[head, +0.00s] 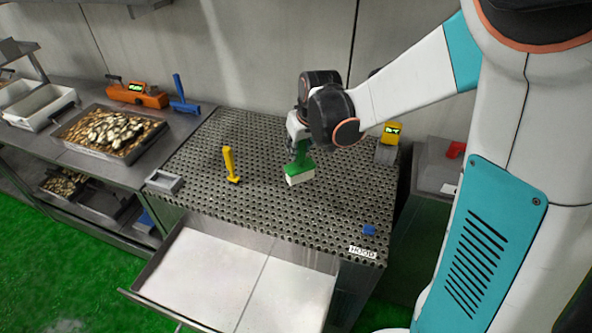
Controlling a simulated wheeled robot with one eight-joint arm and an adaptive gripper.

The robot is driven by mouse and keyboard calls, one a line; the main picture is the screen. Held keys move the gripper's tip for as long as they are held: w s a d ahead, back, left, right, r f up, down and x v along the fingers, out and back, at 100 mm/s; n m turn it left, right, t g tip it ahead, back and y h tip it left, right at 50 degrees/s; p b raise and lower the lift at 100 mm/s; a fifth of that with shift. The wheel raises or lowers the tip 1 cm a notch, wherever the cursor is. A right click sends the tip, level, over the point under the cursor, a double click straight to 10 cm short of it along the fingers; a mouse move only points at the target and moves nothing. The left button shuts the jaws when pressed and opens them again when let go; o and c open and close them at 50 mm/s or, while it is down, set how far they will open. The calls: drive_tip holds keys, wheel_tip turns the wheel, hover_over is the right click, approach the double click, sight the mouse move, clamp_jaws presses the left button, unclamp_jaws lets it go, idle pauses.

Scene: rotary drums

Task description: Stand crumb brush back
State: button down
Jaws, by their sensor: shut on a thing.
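A brush (300,174) with a green handle and head and a pale bristle block hangs below my gripper (299,146), bristles down, over the middle right of the perforated metal worktop (255,212). My gripper is shut on its green handle; the arm's dark joints partly hide the fingers. I cannot tell whether the bristles touch the worktop. A small grey open holder (165,181) sits at the worktop's left front corner.
A yellow upright-handled tool (230,165) stands left of the brush. A small blue piece (369,230) lies near the label at the front right. An open drawer (215,282) juts out in front. A food tray (150,150) and orange device (138,95) stand left.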

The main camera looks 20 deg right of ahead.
sight(298, 171)
wheel_tip(298, 171, down, 10)
drive_tip(key=shift+r+b, duration=0.25)
drive_tip(key=shift+b, duration=0.85)
drive_tip(key=shift+f, duration=0.15)
drive_tip(key=c, duration=1.4)
unclamp_jaws()
